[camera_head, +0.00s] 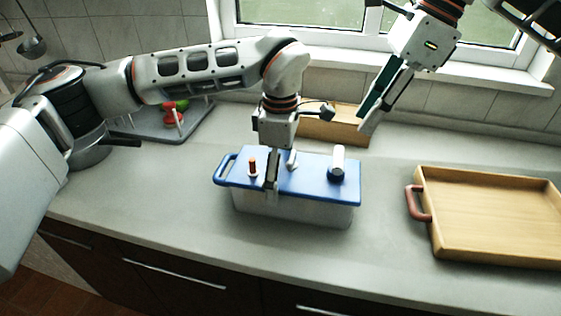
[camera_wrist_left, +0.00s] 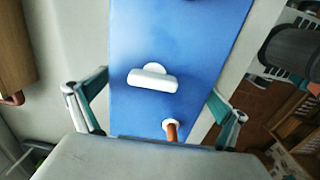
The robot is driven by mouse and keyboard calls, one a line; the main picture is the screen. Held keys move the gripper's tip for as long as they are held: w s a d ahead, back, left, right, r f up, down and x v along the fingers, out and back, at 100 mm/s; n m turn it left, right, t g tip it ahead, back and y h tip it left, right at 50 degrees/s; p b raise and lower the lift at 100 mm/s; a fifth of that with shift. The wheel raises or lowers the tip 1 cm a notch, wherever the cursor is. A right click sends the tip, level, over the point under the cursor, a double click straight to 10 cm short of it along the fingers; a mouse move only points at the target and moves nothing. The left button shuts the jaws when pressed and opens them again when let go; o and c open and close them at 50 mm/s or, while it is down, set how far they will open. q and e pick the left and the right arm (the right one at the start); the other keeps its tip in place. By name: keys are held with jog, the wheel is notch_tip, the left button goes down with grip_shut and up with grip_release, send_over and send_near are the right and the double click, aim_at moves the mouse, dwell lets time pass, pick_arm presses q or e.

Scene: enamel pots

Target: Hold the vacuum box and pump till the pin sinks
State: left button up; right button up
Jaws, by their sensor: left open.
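The vacuum box (camera_head: 318,210) stands mid-counter in the head view, with a pale body and a blue lid (camera_head: 315,180) with a loop handle at its left end. A red-brown pin (camera_head: 253,164) stands up from a white collar on the lid; it shows in the left wrist view (camera_wrist_left: 171,130). A white T-shaped handle (camera_wrist_left: 152,79) sits on the lid beyond the pin. A white cylinder with a dark base (camera_head: 338,162) stands on the lid's right. My left gripper (camera_head: 271,186) is open over the lid, fingers on either side of it. My right gripper (camera_head: 367,124) is open and empty above the counter behind the box.
A wooden tray (camera_head: 490,251) with a red-brown handle lies at the right. A wooden box (camera_head: 325,132) stands behind the vacuum box. A grey rack (camera_head: 150,130) with red and green items is at the back left. The counter is clear in front of the vacuum box.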

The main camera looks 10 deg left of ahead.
pick_arm(q)
jog(key=shift+f, duration=1.95)
jog(key=shift+c, duration=0.4)
